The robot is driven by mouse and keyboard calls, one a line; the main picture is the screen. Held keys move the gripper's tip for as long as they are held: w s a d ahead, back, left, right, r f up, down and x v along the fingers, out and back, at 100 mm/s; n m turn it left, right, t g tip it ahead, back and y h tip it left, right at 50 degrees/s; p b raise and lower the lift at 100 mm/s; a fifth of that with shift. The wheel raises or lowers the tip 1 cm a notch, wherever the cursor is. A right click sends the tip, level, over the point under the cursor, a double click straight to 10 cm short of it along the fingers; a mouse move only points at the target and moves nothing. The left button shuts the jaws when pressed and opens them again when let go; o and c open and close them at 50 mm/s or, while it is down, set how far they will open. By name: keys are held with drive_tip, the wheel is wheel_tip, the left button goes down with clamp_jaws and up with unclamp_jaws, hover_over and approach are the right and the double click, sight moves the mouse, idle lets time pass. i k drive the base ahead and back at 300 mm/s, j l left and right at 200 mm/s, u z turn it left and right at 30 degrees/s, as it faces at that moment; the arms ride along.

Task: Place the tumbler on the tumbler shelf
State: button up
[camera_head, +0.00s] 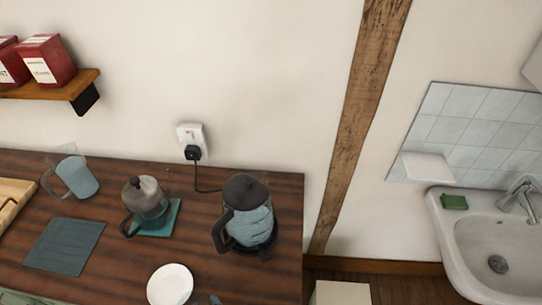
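No tumbler can be made out for certain in the head view. A small white shelf (428,167) juts from the grey tiles above the sink; it looks like the tumbler shelf, and its top is bare. A clear glass jug with a handle and bluish contents (78,178) stands at the back left of the wooden counter (120,270). My gripper is not in view.
The counter also holds a teapot (147,197) on a teal mat, a kettle (250,218), a white plate (170,284) and a dark mat (65,245). Right are the sink (470,240), tap (520,197) and green soap (454,202). Red tins (46,62) sit on a wall shelf.

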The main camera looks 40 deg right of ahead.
sight(428, 165)
drive_tip(key=l+z, duration=0.2)
drive_tip(key=z, duration=0.15)
drive_tip(key=l+z, duration=0.45)
drive_tip(key=z, duration=0.2)
